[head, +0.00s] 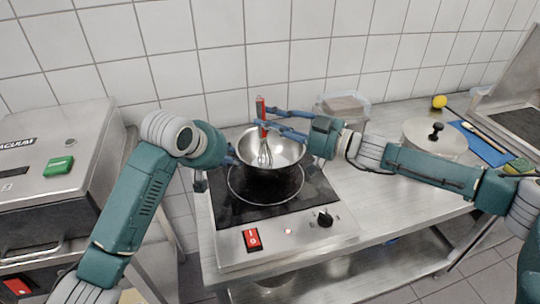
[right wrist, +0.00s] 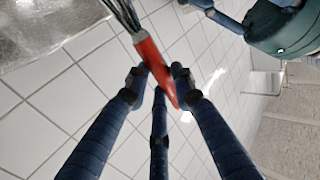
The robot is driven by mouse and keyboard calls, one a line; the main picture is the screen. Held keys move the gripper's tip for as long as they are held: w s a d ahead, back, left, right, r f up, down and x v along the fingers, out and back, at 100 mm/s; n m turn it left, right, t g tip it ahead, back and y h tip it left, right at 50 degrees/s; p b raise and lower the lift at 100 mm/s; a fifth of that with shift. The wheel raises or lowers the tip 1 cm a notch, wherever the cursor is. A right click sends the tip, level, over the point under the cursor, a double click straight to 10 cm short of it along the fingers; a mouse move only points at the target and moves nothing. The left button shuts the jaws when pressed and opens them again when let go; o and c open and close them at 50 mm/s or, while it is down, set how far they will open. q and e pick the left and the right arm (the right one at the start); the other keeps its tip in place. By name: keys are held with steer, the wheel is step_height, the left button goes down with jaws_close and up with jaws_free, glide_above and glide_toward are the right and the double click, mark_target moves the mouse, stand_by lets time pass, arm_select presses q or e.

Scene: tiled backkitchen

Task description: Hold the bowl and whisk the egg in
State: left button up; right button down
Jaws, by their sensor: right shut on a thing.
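The shiny metal bowl (head: 290,153) is over the back part of the black hob (head: 238,212); I cannot tell whether it touches the glass. My right gripper (head: 263,119) is shut on the red handle of the whisk (head: 265,155), whose wire end hangs down into the bowl. The red handle also shows between the fingers in the right wrist view (right wrist: 153,65). My left gripper (head: 233,155) is at the bowl's left rim; its fingers are mostly hidden, so its grip is unclear. I cannot make out any egg in the bowl.
A lidded pot (head: 432,141) and a clear plastic container (head: 343,105) stand on the steel counter to the right. A blue board (head: 482,146) and a yellow lemon (head: 439,101) lie farther right. A vacuum machine (head: 60,150) stands on the left. A tiled wall is behind.

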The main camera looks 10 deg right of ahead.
arm_select(q)
steer(key=shift+s, duration=0.1)
steer(key=v, duration=0.9)
stand_by(0.7)
steer(key=v, duration=1.2)
steer(key=shift+d, duration=0.1)
